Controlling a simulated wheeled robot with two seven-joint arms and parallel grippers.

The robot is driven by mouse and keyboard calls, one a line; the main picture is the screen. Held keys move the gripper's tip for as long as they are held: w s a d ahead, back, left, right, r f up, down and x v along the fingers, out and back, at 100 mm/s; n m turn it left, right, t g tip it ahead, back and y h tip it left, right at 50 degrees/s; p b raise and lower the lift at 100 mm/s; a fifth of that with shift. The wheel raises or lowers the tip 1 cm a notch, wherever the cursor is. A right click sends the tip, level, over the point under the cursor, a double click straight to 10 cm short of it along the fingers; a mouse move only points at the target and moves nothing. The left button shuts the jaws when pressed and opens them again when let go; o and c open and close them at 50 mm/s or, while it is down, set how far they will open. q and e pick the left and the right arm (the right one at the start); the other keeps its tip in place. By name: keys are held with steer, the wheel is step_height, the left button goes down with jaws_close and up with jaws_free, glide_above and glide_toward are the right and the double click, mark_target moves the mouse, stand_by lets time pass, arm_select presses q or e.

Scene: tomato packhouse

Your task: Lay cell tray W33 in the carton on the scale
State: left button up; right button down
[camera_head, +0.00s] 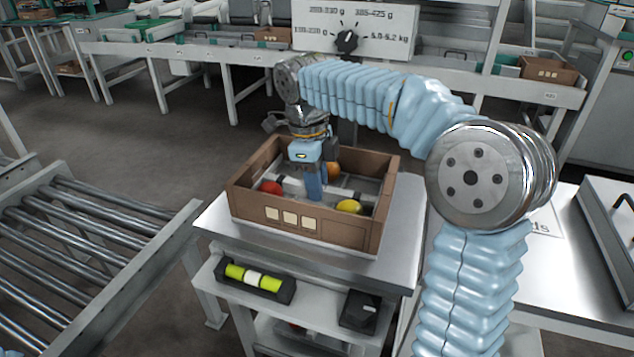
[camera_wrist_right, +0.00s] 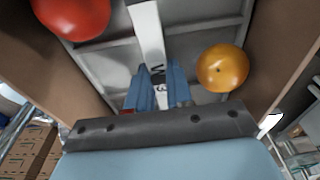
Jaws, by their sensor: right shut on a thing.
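The brown carton (camera_head: 300,228) stands on the metal top of the scale (camera_head: 405,225) in the head view. The grey cell tray (camera_head: 368,186) is inside the carton walls, and it shows in the right wrist view (camera_wrist_right: 112,62). A white strip (camera_wrist_right: 148,30) with partly hidden lettering, "W3", crosses it. My right gripper (camera_head: 314,192) points down into the carton and is shut on this strip, as the right wrist view (camera_wrist_right: 159,88) shows. A red tomato (camera_head: 270,187), a yellow one (camera_head: 348,206) and an orange one (camera_head: 332,168) lie in the tray. I cannot tell whether the tray touches the carton floor.
A holder with a yellow-green cylinder (camera_head: 255,277) and a black box (camera_head: 358,312) sit on the shelf below. A roller conveyor (camera_head: 85,240) is at the left. A white table (camera_head: 560,270) stands at the right. A dial board (camera_head: 350,30) is behind the carton.

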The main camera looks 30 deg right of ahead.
steer(key=shift+f+b, duration=0.4)
steer(key=shift+f, duration=0.25)
steer(key=c, duration=0.9)
jaws_free()
steer(key=shift+c, duration=0.2)
steer(key=c, duration=0.3)
steer(key=shift+r, duration=0.1)
step_height(320, 180, up, 3)
steer(key=p, duration=0.3)
steer(key=shift+r, duration=0.1)
step_height(320, 180, up, 5)
steer(key=p, duration=0.5)
